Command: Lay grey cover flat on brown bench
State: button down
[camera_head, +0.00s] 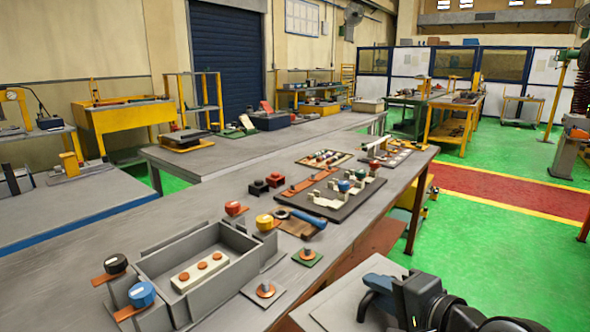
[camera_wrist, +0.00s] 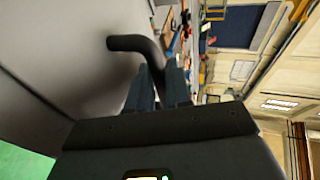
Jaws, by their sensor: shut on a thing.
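The grey cover (camera_head: 340,312) is a flat slab at the bottom of the head view, in front of the near bench's edge. It fills the left of the wrist view (camera_wrist: 60,60). Its dark bent handle (camera_wrist: 135,43) stands out from its face. My gripper (camera_wrist: 160,78) is shut on that handle; in the head view my gripper (camera_head: 390,292) is at the bottom right. The long near bench (camera_head: 110,235) has a grey worn top and brownish side panels below. Whether the cover touches the bench cannot be told.
On the bench stand an open grey box (camera_head: 190,265) with a white block inside, a blue knob (camera_head: 141,294), a black knob (camera_head: 115,263), small terminals and a dark board (camera_head: 335,200) with fittings. Bare bench top lies left of the box. Green floor (camera_head: 480,240) is at right.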

jog(key=s+d+f+m+h, duration=0.2)
jog(key=s+f, duration=0.1)
jog(key=f, duration=0.5)
jog(key=s+d+f+m+t+h, duration=0.1)
jog(key=s+d+f+m+h, duration=0.1)
jog(key=f, duration=0.7)
jog(key=s+d+f+m+h, duration=0.2)
jog(key=s+d+f+h, duration=0.1)
jog(key=f, duration=0.5)
jog(key=shift+s+d+f+t, duration=0.15)
jog(key=shift+s+f+t, duration=0.2)
jog(key=shift+s, duration=0.45)
jog(key=shift+d, duration=0.15)
